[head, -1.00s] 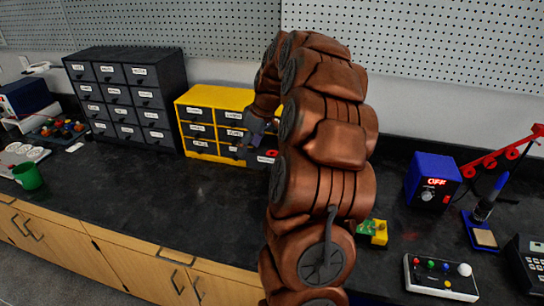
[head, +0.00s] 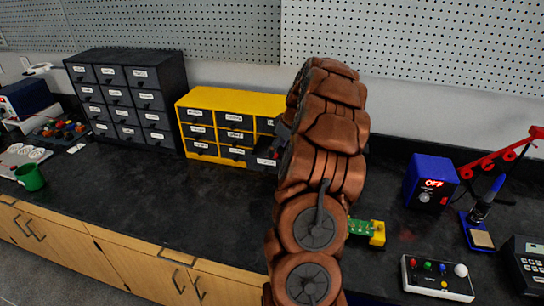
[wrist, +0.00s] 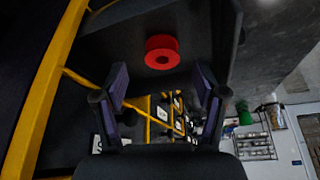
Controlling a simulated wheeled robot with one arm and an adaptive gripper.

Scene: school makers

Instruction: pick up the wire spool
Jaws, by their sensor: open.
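The wire spool (wrist: 162,46) is a red ring with a small central hole. In the wrist view it lies on a dark surface that looks like the inside of an open drawer (wrist: 195,30). My gripper (wrist: 162,84) is open and empty, its two fingers spread on either side below the spool in the picture. The spool is a little beyond the fingertips, and I see no contact. In the head view my arm hides the spool and most of my gripper.
The yellow cabinet (head: 217,95) has a lower right drawer (head: 265,162) pulled out. A black drawer cabinet (head: 125,52) stands to its left. A green mug (head: 30,178), a blue power unit (head: 430,182) and a button box (head: 437,279) are on the bench. The bench front is mostly clear.

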